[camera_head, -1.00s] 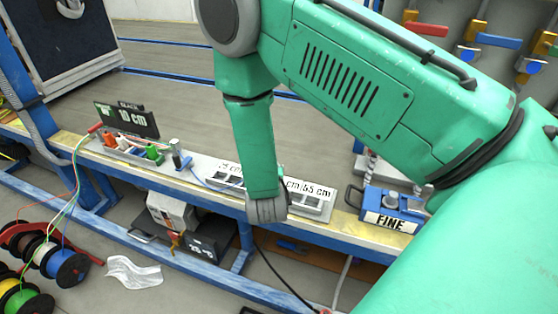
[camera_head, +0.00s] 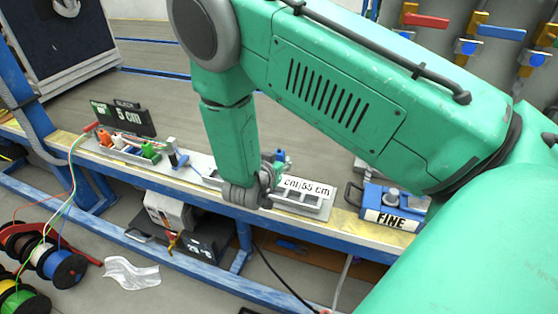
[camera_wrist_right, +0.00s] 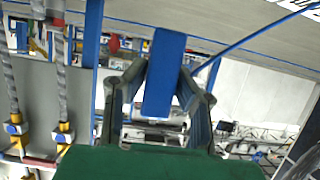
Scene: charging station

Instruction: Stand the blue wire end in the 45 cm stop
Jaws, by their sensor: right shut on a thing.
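My right gripper (camera_head: 266,178) is over the stop board (camera_head: 322,206), largely hidden behind my own forearm. In the right wrist view, its two fingers (camera_wrist_right: 163,95) are shut on a blue block-like wire end (camera_wrist_right: 164,72). The blue wire (camera_wrist_right: 238,42) runs from there to the upper right. In the head view the wire (camera_head: 198,174) comes from a grey-and-blue post (camera_head: 176,154). The "55 cm" label (camera_head: 318,188) shows. The label left of it is partly covered, so I cannot read the 45 cm mark. My left gripper is out of view.
A blue "FINE" box (camera_head: 392,208) stands right of the board. Wire spools (camera_head: 60,262) lie on the floor. The grey surface behind the bench has free room.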

